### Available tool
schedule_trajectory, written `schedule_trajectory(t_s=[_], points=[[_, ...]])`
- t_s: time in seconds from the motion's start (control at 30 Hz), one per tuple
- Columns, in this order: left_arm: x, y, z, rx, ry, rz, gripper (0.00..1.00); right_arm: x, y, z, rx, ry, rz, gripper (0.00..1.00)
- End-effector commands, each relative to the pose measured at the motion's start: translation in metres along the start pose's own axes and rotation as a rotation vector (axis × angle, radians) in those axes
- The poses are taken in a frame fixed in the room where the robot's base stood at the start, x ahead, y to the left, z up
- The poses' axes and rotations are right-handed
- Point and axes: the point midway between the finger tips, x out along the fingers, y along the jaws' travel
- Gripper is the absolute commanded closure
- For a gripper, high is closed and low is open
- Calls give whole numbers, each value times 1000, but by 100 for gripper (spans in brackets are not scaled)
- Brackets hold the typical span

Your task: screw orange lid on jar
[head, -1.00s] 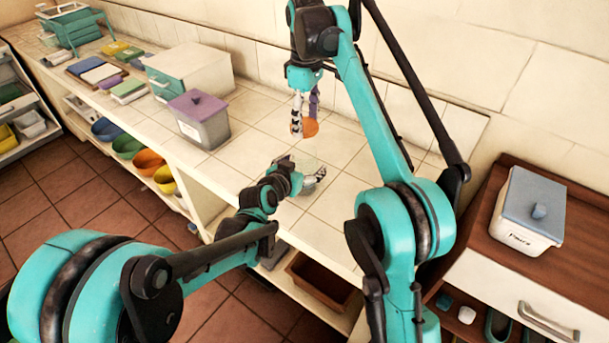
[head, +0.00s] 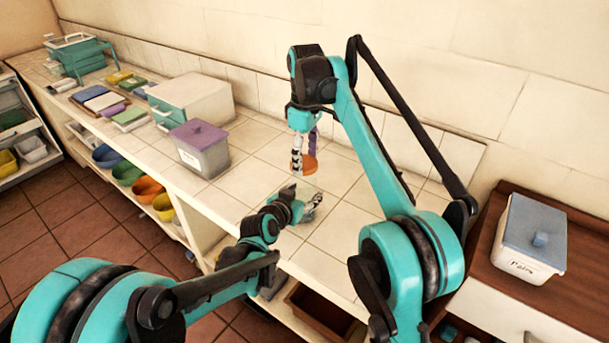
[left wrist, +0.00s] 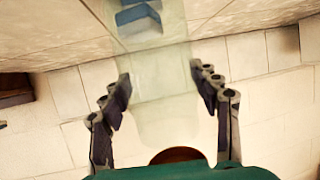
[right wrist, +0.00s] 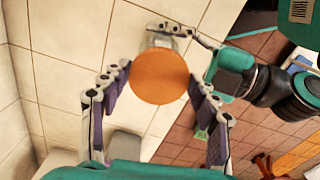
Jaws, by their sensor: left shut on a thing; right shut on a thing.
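The orange lid (head: 310,165) is held in my right gripper (head: 304,167), which points down above the counter. In the right wrist view the round lid (right wrist: 158,78) sits flat-on between the right fingers. My left gripper (head: 308,198) is lower and slightly nearer, just above the counter. In the left wrist view it is shut around a clear, see-through jar (left wrist: 165,85). The jar hardly shows in the head view. In the right wrist view the jar's visible part (right wrist: 168,41) is beyond the lid, which covers the rest. The lid looks apart from the jar.
A grey box with a purple lid (head: 200,150) stands left on the tiled counter, before a white box with a teal front (head: 190,100). A white container with a blue-grey lid (head: 530,240) is on the brown top at right. Tiles around the grippers are clear.

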Motion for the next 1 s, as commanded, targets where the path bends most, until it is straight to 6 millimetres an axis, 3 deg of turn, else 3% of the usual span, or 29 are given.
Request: schedule_trajectory(t_s=[0.2, 0.73, 1.0], points=[[0, 0, 0, 0, -1, 0, 90, 23, 1, 1, 0, 0, -6, 48], [0, 0, 0, 0, -1, 0, 90, 24, 1, 0, 0, 0, -5, 48], [0, 0, 0, 0, -1, 0, 90, 38, 1, 0, 1, 0, -5, 48]])
